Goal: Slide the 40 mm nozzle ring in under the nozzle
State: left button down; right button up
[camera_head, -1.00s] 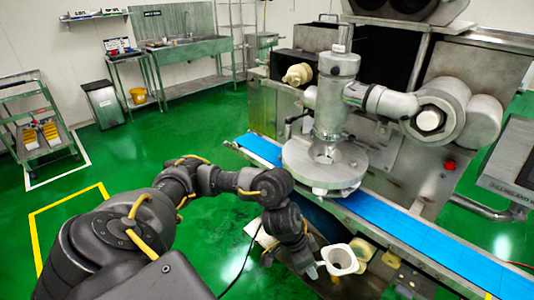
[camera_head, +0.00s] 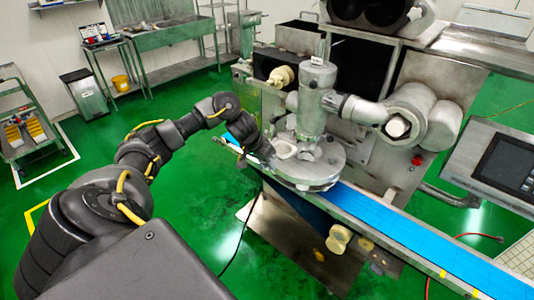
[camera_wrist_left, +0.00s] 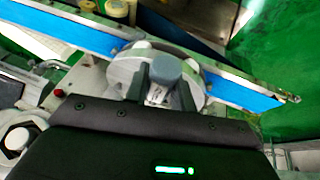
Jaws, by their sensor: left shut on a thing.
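The nozzle ring (camera_head: 284,150) is a pale piece with an opening. In the head view it is at the left part of the round metal plate (camera_head: 322,178), just left of the upright steel nozzle cylinder (camera_head: 312,112). My left gripper (camera_head: 268,147) is shut on the ring's left side. In the left wrist view my gripper's dark fingers (camera_wrist_left: 160,90) are over the round plate (camera_wrist_left: 122,68). A blue-grey rounded block shows between them; I cannot tell what it is. Whether the ring touches the plate is unclear. My right gripper is not in view.
The blue conveyor belt (camera_head: 400,225) runs under the plate to the lower right. Pale round parts (camera_head: 338,238) are in front of the belt. A control panel (camera_head: 498,165) stands at the right. Open green floor is on the left.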

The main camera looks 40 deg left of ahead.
pick_arm(q)
jog(key=w+f+b, duration=0.1)
jog(key=w+b, duration=0.2)
jog(key=w+f+b, duration=0.1)
jog(key=b, duration=0.1)
jog(key=shift+w+f, duration=0.35)
jog(key=shift+w, duration=0.05)
jog(key=shift+s, duration=0.1)
jog(key=shift+r+p, duration=0.15)
jog(key=shift+p, duration=0.35)
